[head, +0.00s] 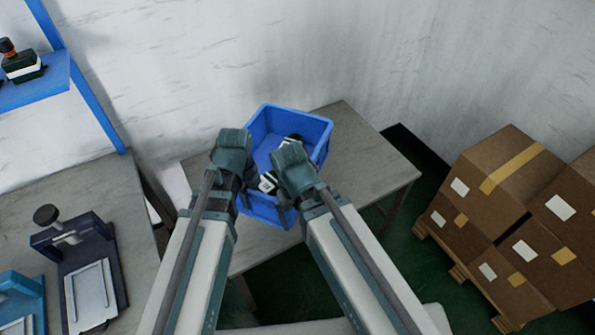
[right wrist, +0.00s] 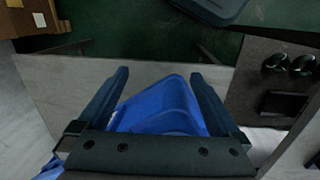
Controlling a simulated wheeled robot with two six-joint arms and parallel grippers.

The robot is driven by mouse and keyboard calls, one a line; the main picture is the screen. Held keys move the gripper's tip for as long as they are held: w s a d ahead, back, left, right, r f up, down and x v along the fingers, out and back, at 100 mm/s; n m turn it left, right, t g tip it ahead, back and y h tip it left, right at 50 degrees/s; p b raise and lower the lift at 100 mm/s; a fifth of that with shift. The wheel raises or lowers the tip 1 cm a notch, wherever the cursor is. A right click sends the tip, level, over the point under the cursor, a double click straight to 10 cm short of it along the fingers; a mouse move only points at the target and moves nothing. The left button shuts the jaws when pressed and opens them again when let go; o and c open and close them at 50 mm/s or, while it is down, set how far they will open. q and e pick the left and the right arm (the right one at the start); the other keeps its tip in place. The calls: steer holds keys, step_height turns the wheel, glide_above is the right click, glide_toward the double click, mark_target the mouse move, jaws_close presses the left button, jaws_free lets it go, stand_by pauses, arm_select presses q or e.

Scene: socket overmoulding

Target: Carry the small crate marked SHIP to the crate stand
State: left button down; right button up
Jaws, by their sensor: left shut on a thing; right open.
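The blue crate (head: 308,127) is at the centre of the head view, over a grey-topped table (head: 362,150). I cannot tell whether it rests on the table or is held just above it. No SHIP mark shows. Dark and white parts (head: 268,182) lie inside it. My left gripper (head: 244,198) is shut on the crate at its near left side. My right gripper (head: 284,200) is at its near right side, partly hiding it. In the right wrist view my right gripper (right wrist: 160,76) is open, with the blue crate (right wrist: 165,103) showing between its fingers.
Cardboard boxes (head: 505,170) are stacked on a pallet at right, apart from the table. A left bench (head: 100,190) carries a dark press-like fixture (head: 88,285) and a blue one (head: 20,300). A blue shelf (head: 35,88) is above. The wall (head: 250,50) stands close behind.

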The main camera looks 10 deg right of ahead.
arm_select(q)
steer(key=s+a+f+b, duration=0.1)
steer(key=a+f+b, duration=0.2)
steer(key=f+b, duration=0.4)
steer(key=s+a+f+n+b, duration=0.1)
steer(key=a+f+b, duration=0.2)
steer(key=f+b, duration=0.4)
steer(key=shift+s+a+f+n, duration=0.25)
steer(key=shift+s+f+n, duration=0.05)
steer(key=shift+f, duration=0.25)
steer(key=w+d+f+b, duration=0.1)
steer(key=w+d, duration=0.8)
steer(key=w, duration=0.4)
steer(key=shift+w+f, duration=0.2)
steer(key=shift+f, duration=0.05)
steer(key=shift+b, duration=0.3)
step_height(320, 180, down, 4)
steer(key=b, duration=0.3)
steer(key=shift+r, duration=0.25)
